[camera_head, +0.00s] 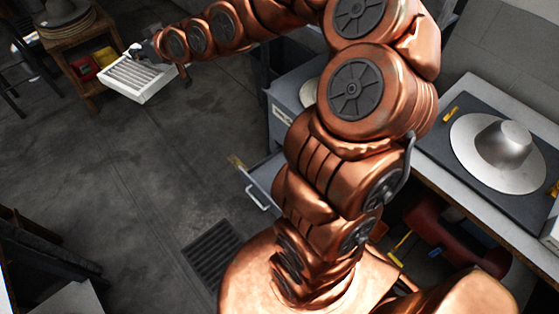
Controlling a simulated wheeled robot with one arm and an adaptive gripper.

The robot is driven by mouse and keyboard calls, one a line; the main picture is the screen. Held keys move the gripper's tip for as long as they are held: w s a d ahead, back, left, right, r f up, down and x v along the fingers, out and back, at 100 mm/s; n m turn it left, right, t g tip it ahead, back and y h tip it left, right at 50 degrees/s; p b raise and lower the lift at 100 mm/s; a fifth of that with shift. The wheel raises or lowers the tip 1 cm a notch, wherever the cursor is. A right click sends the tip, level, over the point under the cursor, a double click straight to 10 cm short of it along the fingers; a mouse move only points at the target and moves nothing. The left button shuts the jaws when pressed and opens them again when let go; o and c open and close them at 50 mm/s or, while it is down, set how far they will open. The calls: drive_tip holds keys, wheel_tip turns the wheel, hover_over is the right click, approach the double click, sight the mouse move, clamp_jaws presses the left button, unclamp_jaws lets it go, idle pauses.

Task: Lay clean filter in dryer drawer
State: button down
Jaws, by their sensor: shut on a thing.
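A white, slatted rectangular filter (141,78) is held out at the upper left, clear of my base. My gripper (139,50) is small at this distance, at the filter's far edge, and shut on it. A grey drawer (264,178) with a pale handle stands pulled out from a grey cabinet (284,98) in the middle. My arm hides much of the cabinet and the drawer's inside. The filter is to the left of and beyond the drawer, well apart from it.
A wooden stand (84,48) with a hat on top and red and yellow items on its shelf is behind the filter. A workbench (440,151) with a metal hat form (497,158) is on the right.

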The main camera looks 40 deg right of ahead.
drive_tip(key=w+d+f+m+h+b, duration=0.1)
drive_tip(key=d+f+b, duration=0.8)
drive_tip(key=f, duration=0.5)
drive_tip(key=w+d+f+m+h+b, duration=0.1)
drive_tip(key=w+d+f+h+b, duration=0.1)
drive_tip(key=d+f+b, duration=1)
drive_tip(key=w+d+f+m+h+b, duration=0.15)
drive_tip(key=d+f+b, duration=0.4)
drive_tip(key=f, duration=1.15)
drive_tip(key=shift+t, duration=0.3)
drive_tip(key=s+d+f+b, duration=0.3)
drive_tip(key=f+b, duration=0.6)
drive_tip(key=f, duration=1)
drive_tip(key=s+d+f+b, duration=0.3)
drive_tip(key=f+b, duration=0.7)
drive_tip(key=f, duration=0.9)
drive_tip(key=s+d+f+b, duration=0.3)
drive_tip(key=d+f+b, duration=0.3)
drive_tip(key=f, duration=1.3)
drive_tip(key=shift+d+f+b, duration=0.25)
drive_tip(key=shift+d+b, duration=0.1)
drive_tip(key=shift+b, duration=1.7)
drive_tip(key=d+b, duration=0.1)
drive_tip(key=d, duration=0.1)
drive_tip(key=d+f+b, duration=0.1)
drive_tip(key=d+b, duration=0.1)
drive_tip(key=shift+f, duration=0.1)
drive_tip(key=c, duration=1)
unclamp_jaws()
